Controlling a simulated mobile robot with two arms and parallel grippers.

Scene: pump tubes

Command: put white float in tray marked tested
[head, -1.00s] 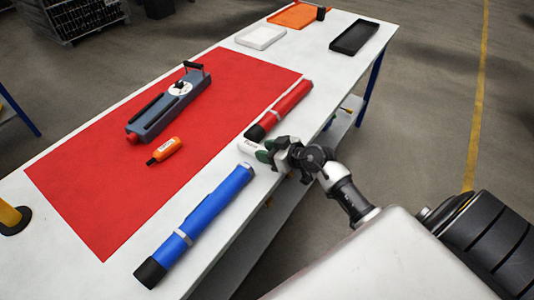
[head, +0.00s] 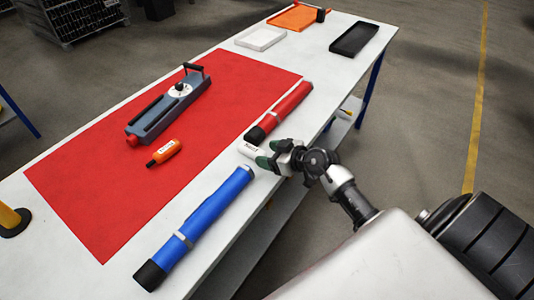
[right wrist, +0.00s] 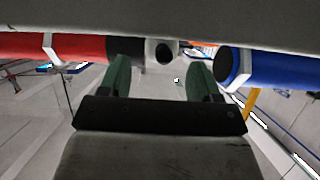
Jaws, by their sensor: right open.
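The white float (head: 249,150) is a small white cylinder with dark lettering, lying on the table between the red tube and the blue tube. My right gripper (head: 268,157) is open, with its green fingers close to the float's near end. In the right wrist view the float (right wrist: 160,47) shows end-on with a dark hole, ahead of the open gripper (right wrist: 160,78) and between its fingers' lines; contact cannot be told. A white tray (head: 261,38), an orange tray (head: 297,16) and a black tray (head: 354,38) stand at the far end. No tray marking is readable. My left gripper is out of view.
A red tube (head: 286,106) and a blue tube (head: 205,220) lie on either side of the white float. A grey pump device (head: 166,110) and an orange float (head: 164,152) lie on the red mat (head: 95,180). White table (head: 312,55) is bare before the trays.

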